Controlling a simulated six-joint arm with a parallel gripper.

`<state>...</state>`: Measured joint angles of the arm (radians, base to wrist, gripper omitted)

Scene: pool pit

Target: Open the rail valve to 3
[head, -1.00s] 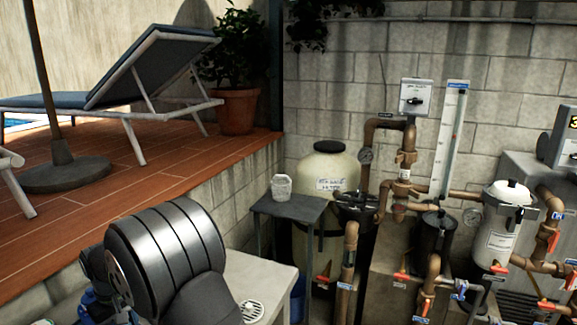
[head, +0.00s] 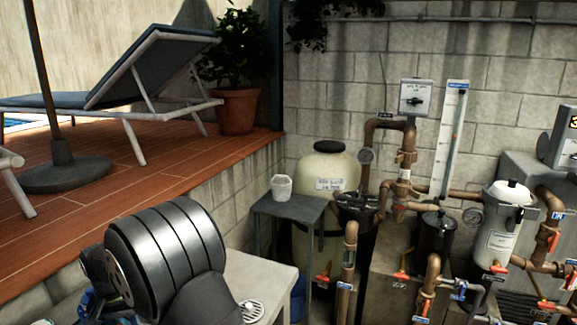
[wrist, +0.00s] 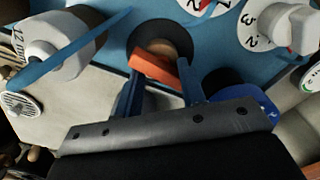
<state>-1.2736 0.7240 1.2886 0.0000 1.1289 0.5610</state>
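In the wrist view, an orange-red handle (wrist: 152,69) sits on a dark round base (wrist: 163,38) on a blue panel. My gripper (wrist: 159,72) has two blue fingers set wide apart on either side of this handle. Whether the fingertips touch it is hard to tell. A white numbered dial (wrist: 252,20) at the upper right shows a 3 and a 2, with a pale knob (wrist: 285,28) over it. Which of these is the rail valve I cannot tell. In the head view my arm hides the gripper and panel.
In the wrist view a white knob with a blue lever (wrist: 70,55) stands close on the left, and a blue disc (wrist: 255,106) lies right of the fingers. Another dial shows at the top. The head view shows pipes, a filter tank (head: 328,170) and a small table (head: 290,208).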

